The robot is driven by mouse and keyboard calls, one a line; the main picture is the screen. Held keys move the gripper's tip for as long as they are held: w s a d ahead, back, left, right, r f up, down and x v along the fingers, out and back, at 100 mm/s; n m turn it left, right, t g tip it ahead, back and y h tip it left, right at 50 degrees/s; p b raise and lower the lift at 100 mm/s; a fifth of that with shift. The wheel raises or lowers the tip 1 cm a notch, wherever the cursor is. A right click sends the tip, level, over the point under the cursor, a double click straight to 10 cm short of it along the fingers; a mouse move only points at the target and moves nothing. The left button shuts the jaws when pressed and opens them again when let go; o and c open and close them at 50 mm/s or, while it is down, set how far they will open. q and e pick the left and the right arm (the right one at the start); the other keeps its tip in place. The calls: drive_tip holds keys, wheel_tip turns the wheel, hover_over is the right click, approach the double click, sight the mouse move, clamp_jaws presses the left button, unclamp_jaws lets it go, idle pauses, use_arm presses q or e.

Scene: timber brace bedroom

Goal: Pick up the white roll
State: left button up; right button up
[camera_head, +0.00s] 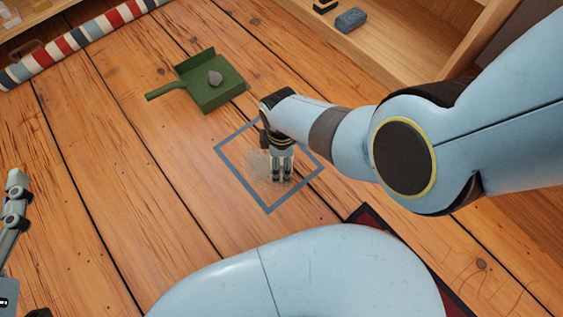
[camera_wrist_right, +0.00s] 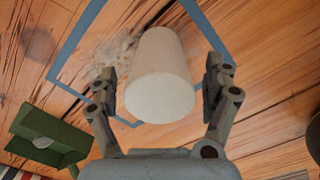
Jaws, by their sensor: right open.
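The white roll (camera_wrist_right: 160,80) is a pale, tapered-looking cylinder in the right wrist view. It lies between the two fingers of my right gripper (camera_wrist_right: 163,85), with a visible gap on both sides. My right gripper is open and also shows in the head view (camera_head: 281,178), pointing down over the blue square outline (camera_head: 232,172) on the floor. In the head view I cannot clearly make out the roll behind the gripper. Part of my left gripper (camera_head: 15,190) shows at the left edge of the head view, far from the roll; its opening is not clear.
A green dustpan (camera_head: 222,97) holding a grey lump (camera_head: 215,78) lies beyond the square. Pale dust (camera_head: 258,165) covers part of the floor inside it. A striped roll (camera_head: 75,45) lies at the upper left, a wooden shelf (camera_head: 375,50) at the upper right. The left floor is clear.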

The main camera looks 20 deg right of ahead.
wheel_tip(320, 180, down, 2)
drive_tip(key=shift+b, duration=0.7)
use_arm(q)
drive_tip(key=w+d+r+m+t+h, duration=0.1)
drive_tip(key=w+r+t, duration=0.2)
drive_tip(key=r, duration=0.7)
drive_tip(key=shift+w+t+h, duration=0.25)
drive_tip(key=shift+t+h, duration=0.05)
drive_tip(key=shift+t, duration=0.5)
drive_tip(key=shift+r, duration=0.1)
use_arm(e)
drive_tip(key=shift+c, duration=0.4)
drive_tip(key=c, duration=1.2)
drive_tip(key=shift+c, duration=0.3)
drive_tip(key=shift+r, duration=0.1)
